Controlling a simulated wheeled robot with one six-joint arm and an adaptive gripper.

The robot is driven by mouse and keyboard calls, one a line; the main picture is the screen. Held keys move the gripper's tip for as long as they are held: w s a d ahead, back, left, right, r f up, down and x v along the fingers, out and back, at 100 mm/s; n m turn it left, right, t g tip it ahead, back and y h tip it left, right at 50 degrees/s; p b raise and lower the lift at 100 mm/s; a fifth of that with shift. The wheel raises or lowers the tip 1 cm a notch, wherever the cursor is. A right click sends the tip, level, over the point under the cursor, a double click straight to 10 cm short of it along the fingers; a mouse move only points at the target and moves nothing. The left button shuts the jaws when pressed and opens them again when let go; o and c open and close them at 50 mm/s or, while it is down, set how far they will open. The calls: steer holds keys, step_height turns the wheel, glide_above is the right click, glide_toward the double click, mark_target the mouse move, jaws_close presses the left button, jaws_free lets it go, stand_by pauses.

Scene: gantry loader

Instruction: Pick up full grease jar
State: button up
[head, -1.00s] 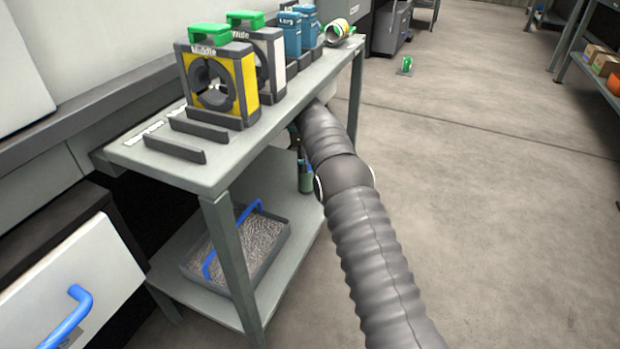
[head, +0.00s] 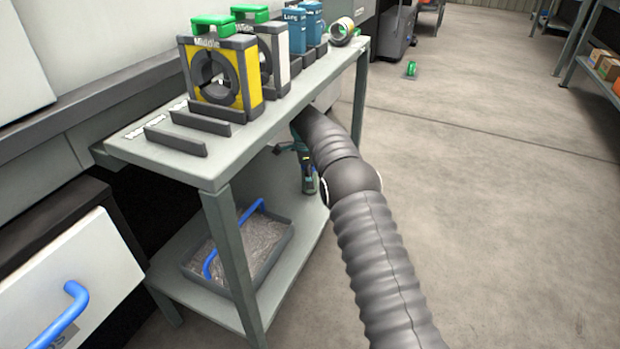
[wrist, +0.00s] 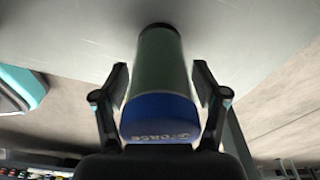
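A cylindrical jar (wrist: 160,60) with a pale grey-green body and a blue lid (wrist: 158,118) shows in the wrist view. My gripper (wrist: 162,85) has one finger on each side of the jar. Narrow gaps show between the fingers and its body, so the gripper looks open around it.
The grey table (head: 215,172) carries frames with green handles, such as the yellow "Middle" one (head: 250,85), blue boxes (head: 311,25) and a tipped can (head: 343,30).

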steer(key=c, duration=0.5)
steer(key=shift+r, duration=0.55)
steer(key=shift+c, duration=0.2)
step_height(320, 180, up, 3)
steer(key=shift+f+p, duration=0.15)
steer(key=shift+p, duration=0.4)
steer(key=s+d, duration=0.2)
steer(key=d, duration=0.3)
steer(key=s+d, duration=0.2)
steer(key=d, duration=0.4)
steer(key=s+d, duration=0.2)
steer(key=d, duration=0.3)
steer(key=shift+d, duration=0.35)
step_height(320, 180, up, 3)
steer(key=shift+d+r+p, duration=0.1)
steer(key=shift+p, duration=0.95)
